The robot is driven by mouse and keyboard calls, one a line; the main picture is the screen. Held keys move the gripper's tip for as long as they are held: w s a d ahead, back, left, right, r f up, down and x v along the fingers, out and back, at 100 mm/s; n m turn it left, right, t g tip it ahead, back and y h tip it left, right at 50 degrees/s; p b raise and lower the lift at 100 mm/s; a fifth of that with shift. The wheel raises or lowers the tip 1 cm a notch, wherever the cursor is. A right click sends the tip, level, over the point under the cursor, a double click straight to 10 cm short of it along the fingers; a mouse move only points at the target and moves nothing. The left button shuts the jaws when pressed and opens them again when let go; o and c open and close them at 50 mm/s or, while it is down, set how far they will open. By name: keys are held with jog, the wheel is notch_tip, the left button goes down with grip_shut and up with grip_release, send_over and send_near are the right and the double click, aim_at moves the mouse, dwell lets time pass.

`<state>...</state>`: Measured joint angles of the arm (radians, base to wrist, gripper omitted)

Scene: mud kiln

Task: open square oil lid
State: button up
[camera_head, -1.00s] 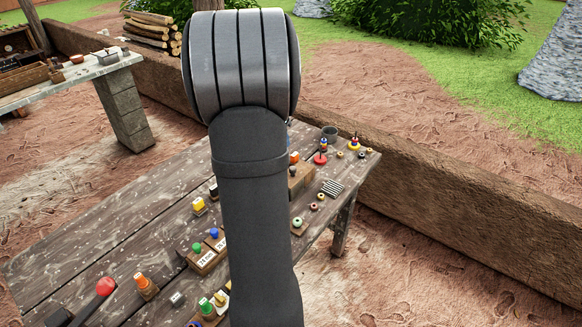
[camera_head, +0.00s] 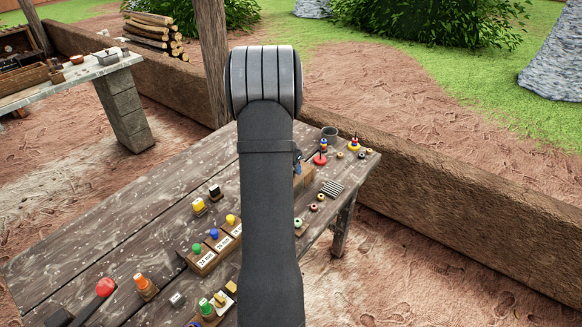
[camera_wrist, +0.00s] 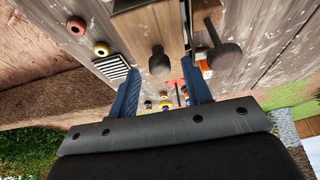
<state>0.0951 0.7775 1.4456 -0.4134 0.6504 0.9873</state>
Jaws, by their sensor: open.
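In the wrist view, a wooden box or block (camera_wrist: 143,25) with a dark, rounded knob (camera_wrist: 159,63) lies ahead of my fingers. I cannot tell for sure whether its top is the square oil lid. A second dark, knobbed piece (camera_wrist: 224,54) lies to its right. My gripper (camera_wrist: 160,84) is open, with its two blue fingers apart. In the picture the knob lies between the finger lines; I see no contact. In the head view my arm hides most of the wooden block (camera_head: 305,178), and a bit of my blue gripper (camera_head: 297,163) shows beside it.
The table's left part is mostly clear.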

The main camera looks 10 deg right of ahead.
jog(key=shift+w+d+f, duration=0.1)
jog(key=shift+f, duration=0.2)
grip_shut()
jog(key=w+d, duration=0.5)
jog(key=shift+w+d, duration=0.3)
jog(key=shift+w, duration=0.05)
grip_release()
jog(key=shift+r, duration=0.1)
jog(key=v, duration=1.7)
